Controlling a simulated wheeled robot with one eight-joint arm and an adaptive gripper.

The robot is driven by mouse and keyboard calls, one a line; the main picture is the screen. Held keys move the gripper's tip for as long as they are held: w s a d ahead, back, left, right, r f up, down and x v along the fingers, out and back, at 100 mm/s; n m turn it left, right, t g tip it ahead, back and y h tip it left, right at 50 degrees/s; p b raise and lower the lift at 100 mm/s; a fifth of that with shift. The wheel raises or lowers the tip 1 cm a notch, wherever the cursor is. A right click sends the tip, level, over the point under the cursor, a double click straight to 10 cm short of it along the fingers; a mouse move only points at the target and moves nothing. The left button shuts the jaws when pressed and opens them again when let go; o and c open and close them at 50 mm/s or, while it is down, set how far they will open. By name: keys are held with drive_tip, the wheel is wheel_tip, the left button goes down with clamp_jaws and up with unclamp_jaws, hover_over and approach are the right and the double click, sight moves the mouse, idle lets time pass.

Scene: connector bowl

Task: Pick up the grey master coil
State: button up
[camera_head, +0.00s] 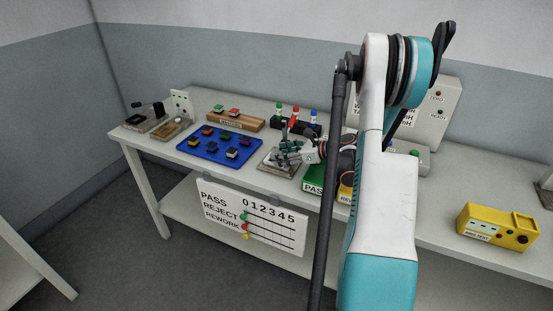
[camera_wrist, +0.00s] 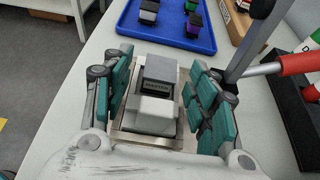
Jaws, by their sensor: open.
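The grey master coil (camera_wrist: 160,75) is a blocky dark-grey piece with a lighter grey front, and its label appears to read "MASTER". It sits in a low metal-edged fixture (camera_wrist: 126,116) in the wrist view. My gripper (camera_wrist: 158,80) is open, with teal-padded fingers to the left and right of the coil and visible gaps on both sides. In the head view my gripper (camera_head: 290,152) is low over the same fixture (camera_head: 272,167), and its fingers hide the coil there.
A clamp lever with a red handle (camera_wrist: 298,64) rises close to the right finger. A blue tray (camera_head: 185,145) with several coloured coils lies to the left. A wooden rack (camera_head: 244,123) and a black bottle holder (camera_head: 305,128) stand behind. A yellow tester (camera_head: 488,228) is at right.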

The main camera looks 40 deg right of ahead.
drive_tip(key=c, duration=1.2)
drive_tip(key=shift+o, duration=0.2)
